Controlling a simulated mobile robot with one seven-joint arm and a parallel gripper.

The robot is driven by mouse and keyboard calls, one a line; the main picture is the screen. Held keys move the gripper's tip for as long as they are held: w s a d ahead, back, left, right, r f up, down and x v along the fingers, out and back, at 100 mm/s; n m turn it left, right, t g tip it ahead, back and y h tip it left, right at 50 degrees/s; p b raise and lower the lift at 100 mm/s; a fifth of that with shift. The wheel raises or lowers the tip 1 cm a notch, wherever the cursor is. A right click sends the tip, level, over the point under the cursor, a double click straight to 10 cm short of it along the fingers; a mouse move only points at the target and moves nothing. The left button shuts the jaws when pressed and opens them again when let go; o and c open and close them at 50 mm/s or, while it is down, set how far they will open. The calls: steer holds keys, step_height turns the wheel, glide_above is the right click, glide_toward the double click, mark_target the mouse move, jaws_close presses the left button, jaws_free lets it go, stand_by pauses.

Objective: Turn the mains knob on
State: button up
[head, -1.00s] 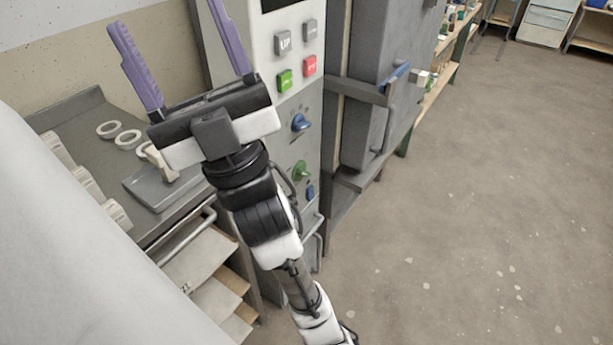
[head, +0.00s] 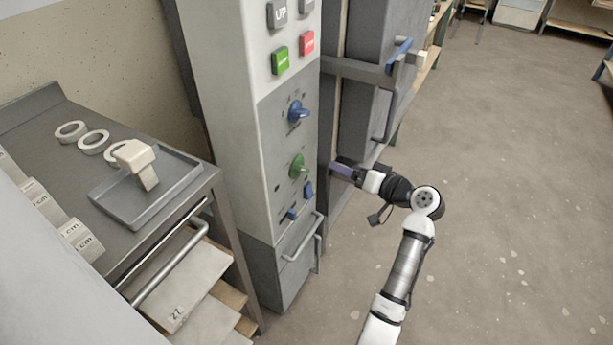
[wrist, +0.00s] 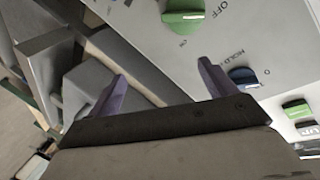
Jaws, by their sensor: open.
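The control cabinet (head: 225,120) carries a green knob (head: 297,167) low on its grey panel. In the wrist view the green knob (wrist: 184,14) is cut by the top edge, with OFF lettering beside it. I cannot read a mains label or tell its setting surely. A blue knob (head: 298,110) sits above it in the head view; the wrist view shows it (wrist: 244,77) near HOLD lettering. My gripper (head: 340,170) is to the right of the cabinet's panel, pointing left. In the wrist view its purple fingers (wrist: 162,72) are apart and empty, not touching either knob.
Blue switches (head: 308,190) sit just below the green knob, and green (head: 280,61) and red (head: 307,43) buttons above. A kiln (head: 375,80) with a blue latch handle stands behind my gripper. A steel table (head: 60,125) with a tray is at left. The floor at right is clear.

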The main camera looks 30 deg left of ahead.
mark_target(301, 168)
steer(key=s+d+f+n+g+y, duration=0.1)
steer(key=s+d+f+g+y, duration=0.2)
steer(key=g, duration=0.2)
steer(key=s+a+p, duration=0.1)
steer(key=a+p, duration=0.1)
steer(key=a, duration=1.1)
steer(key=shift+a+p, duration=0.35)
steer(key=shift+p, duration=0.05)
steer(key=shift+f, duration=0.1)
steer(key=shift+c, duration=0.3)
steer(key=c, duration=0.9)
